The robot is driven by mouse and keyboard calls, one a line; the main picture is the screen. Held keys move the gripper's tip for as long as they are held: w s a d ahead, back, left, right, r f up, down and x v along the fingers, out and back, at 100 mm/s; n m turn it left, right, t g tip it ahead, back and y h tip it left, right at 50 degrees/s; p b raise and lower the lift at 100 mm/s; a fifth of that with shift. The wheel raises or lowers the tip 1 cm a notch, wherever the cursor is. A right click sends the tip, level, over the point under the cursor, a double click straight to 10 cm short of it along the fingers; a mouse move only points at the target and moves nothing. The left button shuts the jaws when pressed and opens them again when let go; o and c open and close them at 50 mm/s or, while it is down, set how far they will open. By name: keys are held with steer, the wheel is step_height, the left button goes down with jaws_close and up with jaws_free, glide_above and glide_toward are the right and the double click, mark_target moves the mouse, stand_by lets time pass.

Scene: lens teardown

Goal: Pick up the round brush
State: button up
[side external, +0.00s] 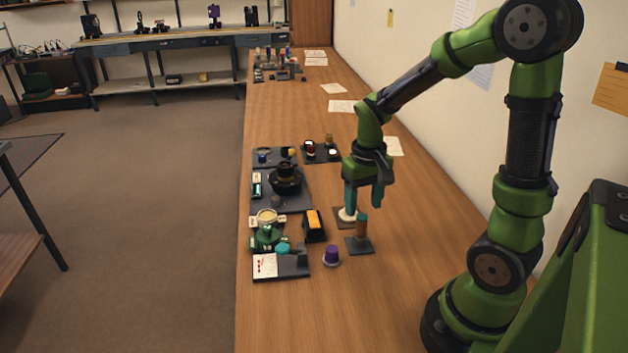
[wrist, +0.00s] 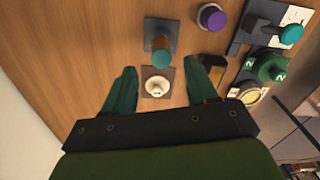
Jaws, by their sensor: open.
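Two upright items stand on small dark pads below my gripper, and I cannot tell for sure which is the round brush. One is a pale round piece (side external: 347,214) with a small knob on top; it also shows in the wrist view (wrist: 157,86). The other is a wood-brown cylinder (side external: 361,228) with a teal top, also in the wrist view (wrist: 161,52). My gripper (side external: 364,206) points down, open and empty. In the wrist view its fingers (wrist: 161,66) are spread either side of the pale piece. In the side view one finger partly hides that piece.
A purple-topped cup (side external: 331,255) stands to the left of the cylinder's pad. A black and yellow block (side external: 314,225), a green device (side external: 266,236) and a tray with a white card (side external: 265,265) lie further left. The bench's near end is clear.

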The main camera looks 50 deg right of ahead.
mark_target(362, 216)
steer(key=f, duration=0.5)
steer(key=shift+s+a+f, duration=0.1)
steer(key=shift+a, duration=0.15)
jaws_close()
step_height(362, 216, up, 10)
steer(key=shift+r, duration=0.1)
stand_by(0.5)
